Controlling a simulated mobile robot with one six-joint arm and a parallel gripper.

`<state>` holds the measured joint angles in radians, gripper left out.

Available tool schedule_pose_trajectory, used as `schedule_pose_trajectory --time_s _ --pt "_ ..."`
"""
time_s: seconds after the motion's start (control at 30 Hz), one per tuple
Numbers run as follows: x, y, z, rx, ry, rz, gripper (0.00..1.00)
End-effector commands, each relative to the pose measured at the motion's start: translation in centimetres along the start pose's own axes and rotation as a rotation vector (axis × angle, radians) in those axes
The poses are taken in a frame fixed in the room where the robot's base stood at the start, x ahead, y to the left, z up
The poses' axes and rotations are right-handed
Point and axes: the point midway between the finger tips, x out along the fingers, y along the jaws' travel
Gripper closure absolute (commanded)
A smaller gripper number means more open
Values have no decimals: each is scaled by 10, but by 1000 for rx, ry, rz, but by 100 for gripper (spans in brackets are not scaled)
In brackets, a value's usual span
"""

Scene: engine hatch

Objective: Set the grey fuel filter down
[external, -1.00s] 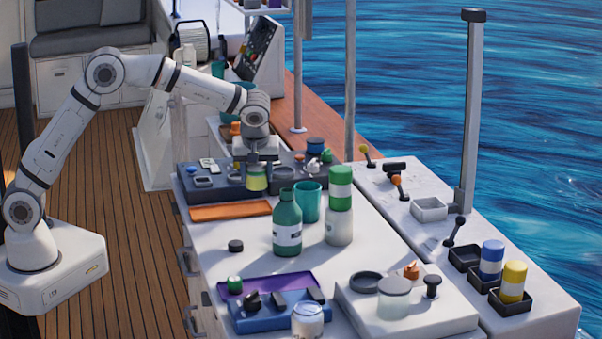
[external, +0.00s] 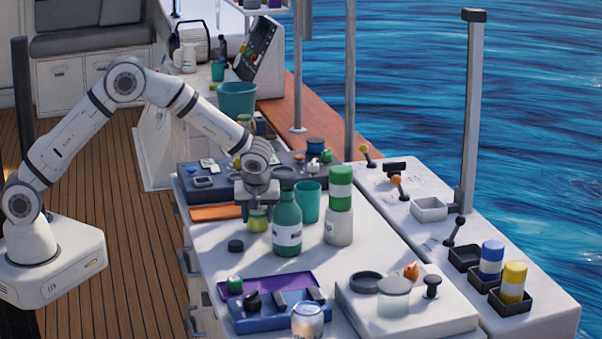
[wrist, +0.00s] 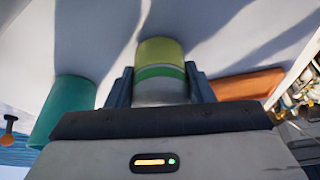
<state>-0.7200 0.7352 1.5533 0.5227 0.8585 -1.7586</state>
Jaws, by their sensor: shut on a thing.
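My gripper (external: 257,208) is shut on the grey fuel filter (external: 257,222), a short upright cylinder with a yellow-green lower end. In the wrist view the filter (wrist: 160,72) shows a grey body between the fingers, a green band and the yellow-green end. It is over the white worktop (external: 215,236), left of the green bottle (external: 287,232). Its lower end is very near the worktop; I cannot tell if it touches. The fingers cover part of the grey body.
The green bottle is close to the gripper's right side, with a teal cup (external: 308,203) behind. A blue tray (external: 278,318) and purple mat (external: 290,282) lie farther forward. Some worktop between is clear.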

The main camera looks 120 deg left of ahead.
Motion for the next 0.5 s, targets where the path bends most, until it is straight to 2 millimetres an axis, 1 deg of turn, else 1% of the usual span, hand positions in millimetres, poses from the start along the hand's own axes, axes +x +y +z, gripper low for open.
schedule_pose_trajectory --time_s 0.2,0.23,0.4,0.5 --pt "3 0 1 0 0 1 81" --pt "3 0 1 0 0 0 51" --pt "2 0 1 0 0 0 37" --pt "2 0 1 0 0 0 31"
